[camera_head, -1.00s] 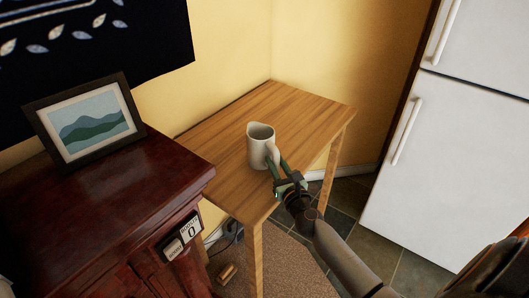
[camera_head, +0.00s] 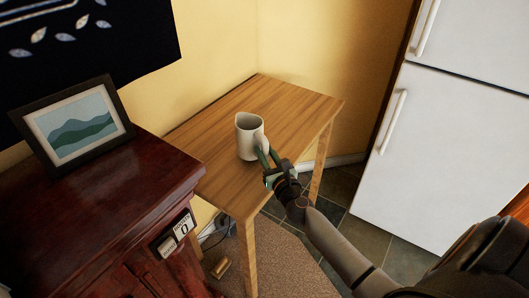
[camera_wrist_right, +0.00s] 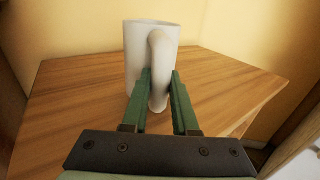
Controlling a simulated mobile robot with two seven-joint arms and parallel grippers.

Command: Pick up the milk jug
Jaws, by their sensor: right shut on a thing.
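The milk jug (camera_head: 246,140) is white and upright on the wooden table (camera_head: 279,108), its handle toward my right gripper. My right gripper (camera_head: 266,160) reaches in from the lower right and is shut on the jug's handle. In the right wrist view, the jug (camera_wrist_right: 136,50) stands ahead, and the green fingers of the gripper (camera_wrist_right: 160,85) lie on either side of the handle's lower part. The jug's base is partly hidden behind a finger, so I cannot tell if it touches the table. My left gripper is not in view.
A dark red cabinet (camera_head: 90,215) with a framed picture (camera_head: 78,127) on it stands left of the table. A white fridge (camera_head: 420,150) stands at the right. The yellow wall (camera_head: 215,50) is close behind. The table top around the jug is clear.

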